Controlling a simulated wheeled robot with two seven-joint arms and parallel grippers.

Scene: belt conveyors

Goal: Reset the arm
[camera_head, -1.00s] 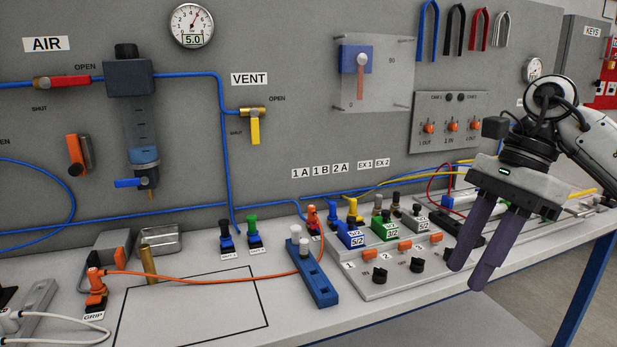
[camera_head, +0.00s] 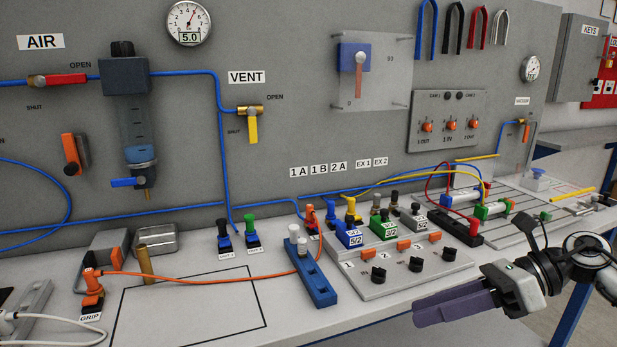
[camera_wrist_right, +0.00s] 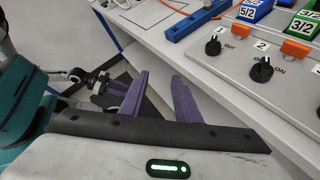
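My right gripper (camera_head: 418,311) is low at the right of the head view, in front of the bench's front edge. Its purple fingers point left, and nothing shows between them. In the right wrist view the two fingers of this gripper (camera_wrist_right: 160,77) stand apart with a clear gap, below and beside the bench edge. My left gripper is outside the head view. In the right wrist view what looks like my other gripper (camera_wrist_right: 108,87) shows at the left, partly hidden behind a right finger, so its opening is unclear.
The valve panel (camera_head: 395,285) with black knobs is nearest the right gripper, on the bench. A blue block (camera_head: 316,280) and an orange hose (camera_head: 195,281) lie left of it. Floor space is free beyond the bench's front edge.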

